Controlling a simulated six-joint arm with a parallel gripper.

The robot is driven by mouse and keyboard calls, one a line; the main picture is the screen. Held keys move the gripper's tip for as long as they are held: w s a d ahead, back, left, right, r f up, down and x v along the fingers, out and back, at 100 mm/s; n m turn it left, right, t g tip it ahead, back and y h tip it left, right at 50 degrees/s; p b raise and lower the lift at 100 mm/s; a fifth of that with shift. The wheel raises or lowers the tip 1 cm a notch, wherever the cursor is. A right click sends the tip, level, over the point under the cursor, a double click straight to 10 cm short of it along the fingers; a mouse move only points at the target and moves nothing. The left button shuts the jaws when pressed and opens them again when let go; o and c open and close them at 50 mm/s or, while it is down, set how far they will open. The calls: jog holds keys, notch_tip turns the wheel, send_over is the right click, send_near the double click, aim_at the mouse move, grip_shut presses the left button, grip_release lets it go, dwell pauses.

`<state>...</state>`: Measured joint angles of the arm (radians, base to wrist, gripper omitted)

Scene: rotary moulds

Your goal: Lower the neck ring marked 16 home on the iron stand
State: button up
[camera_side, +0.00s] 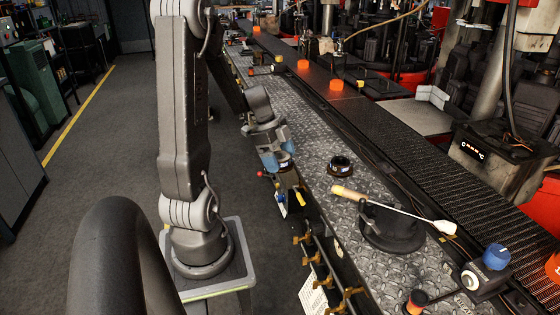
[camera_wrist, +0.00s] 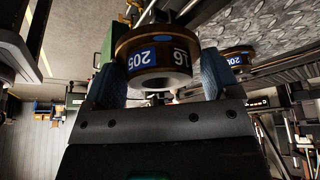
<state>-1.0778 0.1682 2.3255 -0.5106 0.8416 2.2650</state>
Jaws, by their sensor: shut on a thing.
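My gripper (camera_side: 273,152) is shut on the neck ring marked 16 (camera_wrist: 160,62), with one blue finger on each side of it in the wrist view. The ring is dark with a bronze rim and carries a blue 205 label and a black 16 label, both upside down in that view. In the side view the held ring (camera_side: 286,164) hangs at the left edge of the metal-plate bench, apart from its top. A dark round block (camera_side: 385,236) on the bench may be the iron stand; I cannot tell for certain.
Another dark ring with a blue label (camera_side: 341,167) sits on the bench, right of my gripper. A yellow-handled swab (camera_side: 395,206) lies across the dark block. A blue knob (camera_side: 497,256) is at the front right. Glowing orange pieces (camera_side: 336,85) stand on the conveyor behind.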

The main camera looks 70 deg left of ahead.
jog(key=shift+r, duration=0.25)
jog(key=w+d+r, duration=0.4)
jog(key=w+d, duration=0.6)
jog(key=w, duration=0.3)
jog(key=w+d+r, duration=0.2)
jog(key=w+d, duration=0.1)
jog(key=d, duration=0.5)
jog(key=w+d+r, duration=0.3)
jog(key=w+d, duration=0.1)
jog(key=d, duration=0.4)
jog(key=shift+s+f, duration=0.1)
jog(key=shift+f, duration=4.5)
jog(key=shift+s+f, duration=0.1)
jog(key=shift+f, duration=0.7)
